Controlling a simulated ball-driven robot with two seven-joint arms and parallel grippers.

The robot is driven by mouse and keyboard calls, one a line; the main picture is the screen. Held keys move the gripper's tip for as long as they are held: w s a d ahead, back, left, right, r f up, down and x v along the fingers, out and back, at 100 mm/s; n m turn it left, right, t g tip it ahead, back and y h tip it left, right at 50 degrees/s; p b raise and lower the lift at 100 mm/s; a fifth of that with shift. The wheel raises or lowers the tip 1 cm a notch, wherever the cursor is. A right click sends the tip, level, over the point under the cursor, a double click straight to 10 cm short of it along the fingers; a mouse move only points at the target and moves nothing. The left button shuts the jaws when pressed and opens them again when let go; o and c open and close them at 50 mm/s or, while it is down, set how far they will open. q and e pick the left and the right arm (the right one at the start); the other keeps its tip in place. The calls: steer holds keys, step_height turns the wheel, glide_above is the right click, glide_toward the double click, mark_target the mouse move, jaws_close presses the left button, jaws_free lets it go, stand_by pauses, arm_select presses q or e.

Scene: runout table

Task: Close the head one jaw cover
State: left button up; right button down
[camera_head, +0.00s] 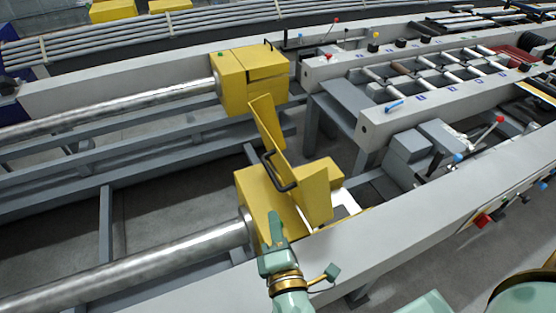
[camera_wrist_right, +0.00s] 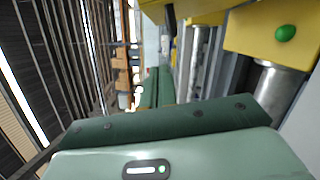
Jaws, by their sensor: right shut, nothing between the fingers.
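The near yellow head (camera_head: 262,200) has a yellow jaw cover (camera_head: 290,168) that stands raised and tilted, with a black bar handle (camera_head: 272,170) on it. A far yellow head (camera_head: 232,85) has its top in place. My right gripper (camera_head: 276,230) is shut and empty at the near side of the near head, below the cover; whether it touches the head I cannot tell. In the right wrist view its green fingers (camera_wrist_right: 153,88) lie together, with yellow housing (camera_wrist_right: 260,38) with a green button to the right. My left gripper is not in view.
Polished bars (camera_head: 150,268) run left from both heads. A long grey beam (camera_head: 400,205) runs along the near side, with a red-knobbed lever (camera_head: 490,130) beyond it. Grey frames and rollers (camera_head: 430,75) fill the right. Open floor shows between the rails at left.

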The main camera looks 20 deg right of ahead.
steer(key=w+d+p, duration=0.1)
steer(key=w, duration=0.2)
steer(key=w+d+r+p, duration=0.1)
steer(key=w+d, duration=0.1)
steer(key=w, duration=0.1)
steer(key=w+d+r+p, duration=0.1)
steer(key=w+d, duration=0.1)
steer(key=w, duration=0.1)
steer(key=shift+w+d+r, duration=0.1)
steer(key=shift+w+r, duration=0.05)
steer(key=shift+w, duration=0.15)
steer(key=shift+d, duration=0.35)
steer(key=shift+d, duration=0.1)
